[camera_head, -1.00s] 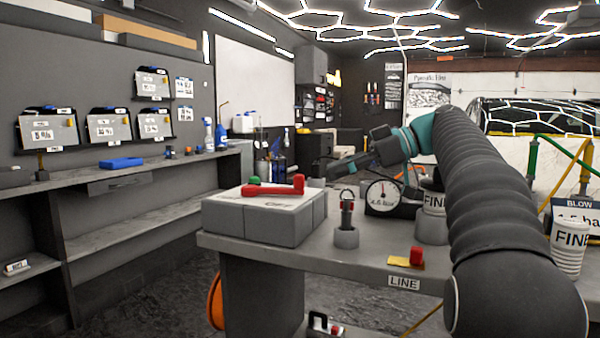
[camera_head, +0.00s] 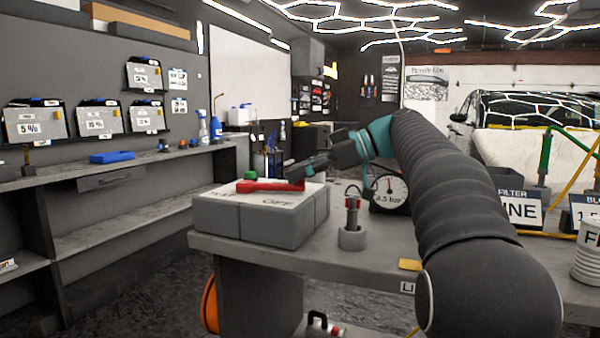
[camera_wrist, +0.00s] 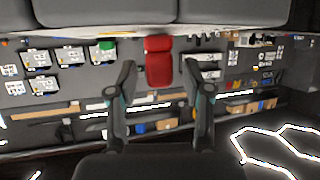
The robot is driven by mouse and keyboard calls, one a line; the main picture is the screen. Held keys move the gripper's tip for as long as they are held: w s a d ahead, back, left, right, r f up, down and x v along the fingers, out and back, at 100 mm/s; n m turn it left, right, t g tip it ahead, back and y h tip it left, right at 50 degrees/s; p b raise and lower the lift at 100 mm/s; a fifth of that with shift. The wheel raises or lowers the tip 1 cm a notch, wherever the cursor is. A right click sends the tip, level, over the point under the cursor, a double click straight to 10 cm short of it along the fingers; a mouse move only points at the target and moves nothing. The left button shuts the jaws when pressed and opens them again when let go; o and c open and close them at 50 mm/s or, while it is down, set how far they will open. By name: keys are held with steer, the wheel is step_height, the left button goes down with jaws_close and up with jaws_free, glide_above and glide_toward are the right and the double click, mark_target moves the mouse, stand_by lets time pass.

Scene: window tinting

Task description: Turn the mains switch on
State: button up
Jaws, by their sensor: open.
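The mains switch is a grey block (camera_head: 262,222) with a pale top plate marked OFF, standing on the left of the workbench. Its red lever (camera_head: 268,186) lies across the plate. My gripper (camera_head: 296,176) reaches in from the right at the lever's right end and partly covers it. In the wrist view the lever's red handle (camera_wrist: 158,72) shows between my two open fingers, with a gap on each side. The grey block (camera_wrist: 110,10) fills the top edge there. Whether a finger touches the lever cannot be told.
A green knob (camera_head: 250,175) sits behind the lever. A small holder (camera_head: 352,238) with a red-topped tool and a round gauge (camera_head: 389,193) stand right of the switch, near my arm. Shelves (camera_head: 150,210) line the left wall, with open floor between.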

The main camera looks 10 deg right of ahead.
steer(key=shift+a, duration=0.1)
jaws_close()
steer(key=shift+w, duration=0.15)
steer(key=shift+w+d+p, duration=0.2)
steer(key=shift+w+p, duration=0.25)
steer(key=shift+w, duration=1)
steer(key=shift+w+d+p, duration=0.15)
steer(key=shift+w+p, duration=0.25)
steer(key=shift+w, duration=1)
